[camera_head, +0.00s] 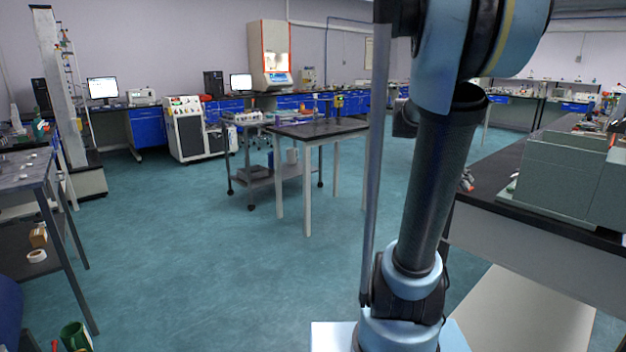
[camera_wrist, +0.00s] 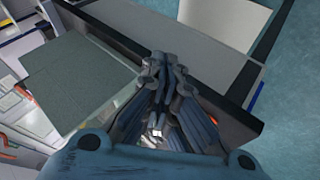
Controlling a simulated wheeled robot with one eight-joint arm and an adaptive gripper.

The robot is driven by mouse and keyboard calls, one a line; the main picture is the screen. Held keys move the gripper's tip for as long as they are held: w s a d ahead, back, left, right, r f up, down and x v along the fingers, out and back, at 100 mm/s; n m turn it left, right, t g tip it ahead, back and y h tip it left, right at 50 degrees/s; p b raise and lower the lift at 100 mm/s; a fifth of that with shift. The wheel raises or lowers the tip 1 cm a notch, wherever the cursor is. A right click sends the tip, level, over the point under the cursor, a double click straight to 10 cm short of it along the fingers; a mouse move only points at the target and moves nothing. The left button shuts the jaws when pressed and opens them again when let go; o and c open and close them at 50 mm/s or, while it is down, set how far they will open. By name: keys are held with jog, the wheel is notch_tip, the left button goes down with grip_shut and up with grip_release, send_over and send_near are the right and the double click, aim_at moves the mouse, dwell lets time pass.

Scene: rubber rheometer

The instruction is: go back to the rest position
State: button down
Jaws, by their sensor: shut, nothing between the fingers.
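My gripper (camera_wrist: 166,62) shows in the wrist view with its fingers closed together and nothing between them. It is above a dark bench top (camera_wrist: 222,108) and beside a flat grey-green surface (camera_wrist: 78,92). In the head view my arm rises at the right of centre and its upper end leaves the top of the picture. My gripper is not visible in the head view.
A dark-topped bench with a grey-green machine (camera_head: 562,170) stands close on the right. A small black-topped table (camera_head: 318,128) and a wheeled cart (camera_head: 262,180) stand ahead. A metal shelf table (camera_head: 28,168) is at left. Green floor (camera_head: 190,260) between them is open.

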jog(key=s+a+f+n+t+y, duration=0.2)
jog(key=s+a+f+n+y, duration=0.2)
jog(key=a+f, duration=0.5)
jog(key=s+a+f+n+t+y, duration=0.3)
jog(key=s+a+f+n, duration=0.3)
jog(key=a, duration=0.8)
notch_tip(320, 180, down, 3)
jog(key=shift+s+a+f+n+y, duration=0.1)
jog(key=shift+s+a+n+y, duration=0.35)
jog(key=shift+y, duration=0.25)
